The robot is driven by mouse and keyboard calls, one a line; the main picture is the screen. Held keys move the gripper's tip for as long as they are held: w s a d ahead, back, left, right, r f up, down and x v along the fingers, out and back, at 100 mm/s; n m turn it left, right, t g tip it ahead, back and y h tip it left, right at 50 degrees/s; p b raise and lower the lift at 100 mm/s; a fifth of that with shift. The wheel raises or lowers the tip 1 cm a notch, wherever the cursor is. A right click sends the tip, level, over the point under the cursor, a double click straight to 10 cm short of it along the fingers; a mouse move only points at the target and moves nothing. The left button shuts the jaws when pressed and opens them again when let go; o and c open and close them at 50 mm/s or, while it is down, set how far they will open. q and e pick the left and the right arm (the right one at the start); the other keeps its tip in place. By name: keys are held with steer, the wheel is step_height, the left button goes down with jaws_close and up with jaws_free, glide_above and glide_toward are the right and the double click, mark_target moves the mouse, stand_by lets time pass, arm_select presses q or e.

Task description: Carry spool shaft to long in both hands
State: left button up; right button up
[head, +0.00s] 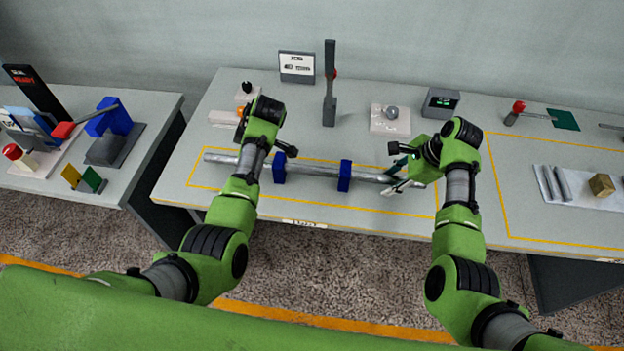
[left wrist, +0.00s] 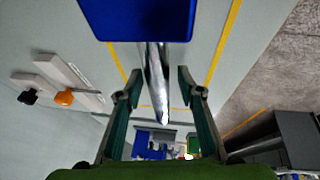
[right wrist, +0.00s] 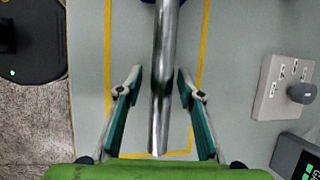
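The spool shaft (head: 316,170) is a long grey metal bar lying level across two blue supports, a left one (head: 279,168) and a right one (head: 344,176). My left gripper (head: 266,147) is near the shaft's left part; in the left wrist view (left wrist: 158,85) its fingers stand apart on either side of the shaft (left wrist: 155,90). My right gripper (head: 396,168) is at the shaft's right end; in the right wrist view (right wrist: 157,85) its open fingers flank the shaft (right wrist: 162,90) with gaps on both sides.
The table (head: 350,220) has yellow outlines around the work area. A dark upright lever (head: 330,90), a white block with a grey knob (head: 390,118) and a small display box (head: 440,103) stand behind the shaft. A second table stands left.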

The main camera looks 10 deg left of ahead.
steer(key=shift+r, duration=0.1)
arm_select(q)
steer(key=v, duration=1.2)
arm_select(e)
steer(key=v, duration=1.1)
steer(key=shift+d+r, duration=0.25)
steer(key=shift+r, duration=0.05)
